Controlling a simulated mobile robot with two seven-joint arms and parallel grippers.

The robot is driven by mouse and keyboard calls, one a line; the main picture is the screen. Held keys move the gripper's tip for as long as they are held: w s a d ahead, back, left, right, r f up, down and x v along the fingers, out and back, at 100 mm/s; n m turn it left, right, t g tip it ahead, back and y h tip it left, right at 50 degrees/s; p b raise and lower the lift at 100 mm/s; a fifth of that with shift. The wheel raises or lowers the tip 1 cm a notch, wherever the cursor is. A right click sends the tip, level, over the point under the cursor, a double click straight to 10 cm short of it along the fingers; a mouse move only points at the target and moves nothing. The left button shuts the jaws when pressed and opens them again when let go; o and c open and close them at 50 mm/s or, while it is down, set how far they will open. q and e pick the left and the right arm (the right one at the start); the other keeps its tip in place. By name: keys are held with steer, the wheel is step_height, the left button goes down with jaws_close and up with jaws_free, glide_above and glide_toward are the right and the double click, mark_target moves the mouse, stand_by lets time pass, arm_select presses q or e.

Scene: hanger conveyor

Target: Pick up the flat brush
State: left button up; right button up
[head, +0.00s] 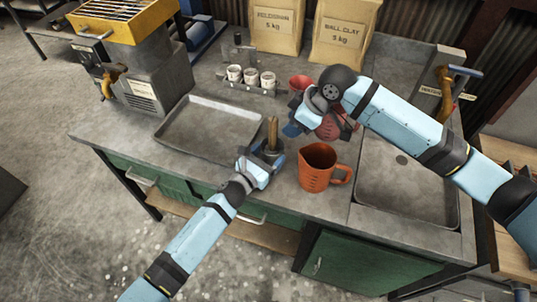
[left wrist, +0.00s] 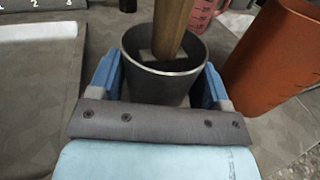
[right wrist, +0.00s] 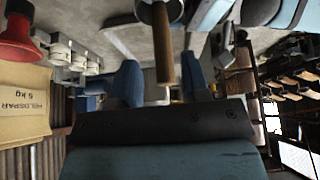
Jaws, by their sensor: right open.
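The flat brush stands in a dark metal cup, its wooden handle (head: 272,133) pointing up; the handle also shows in the left wrist view (left wrist: 171,28) and the right wrist view (right wrist: 164,45). Its bristles are hidden in the cup. My left gripper (head: 264,164) is at the cup (head: 266,153); in the left wrist view its blue fingers press on both sides of the cup (left wrist: 165,80). My right gripper (head: 294,125) is open, just right of the handle in the head view. In the right wrist view the handle shows in the gap between its fingers, not visibly touched.
An orange jug (head: 315,170) stands right of the cup, close to both grippers. An empty metal tray (head: 180,146) lies to the left, and a sink (head: 385,200) is to the right. Small white cups (head: 251,77) and clay bags (head: 345,32) stand behind.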

mark_target(273, 119)
steer(key=shift+o, duration=1.3)
steer(key=shift+a+r, duration=0.1)
steer(key=a+r+n+h, duration=0.1)
steer(key=a+r+n, duration=0.1)
steer(key=n, duration=0.1)
steer(key=w+a+r+n+g+h, duration=0.1)
steer(key=r+n+h, duration=0.1)
steer(key=r+n, duration=0.1)
steer(key=a+r+n+h, duration=0.2)
steer(key=n, duration=0.3)
steer(key=shift+w+a+r+g, duration=0.3)
steer(key=shift+w+a+g, duration=0.05)
steer(key=shift+w+g, duration=0.05)
steer(key=shift+a+r+n, duration=0.1)
steer(key=shift+r+n, duration=0.15)
steer(key=shift+n, duration=0.35)
steer(key=shift+f+h, duration=0.15)
steer(key=shift+h, duration=0.15)
step_height(273, 119, down, 6)
steer(key=shift+r, duration=0.1)
steer(key=shift+s+d+f, duration=0.1)
steer(key=shift+d+f, duration=0.15)
steer(key=shift+f, duration=1.15)
steer(key=shift+d+f, duration=0.2)
steer(key=shift+f, duration=1.2)
jaws_close()
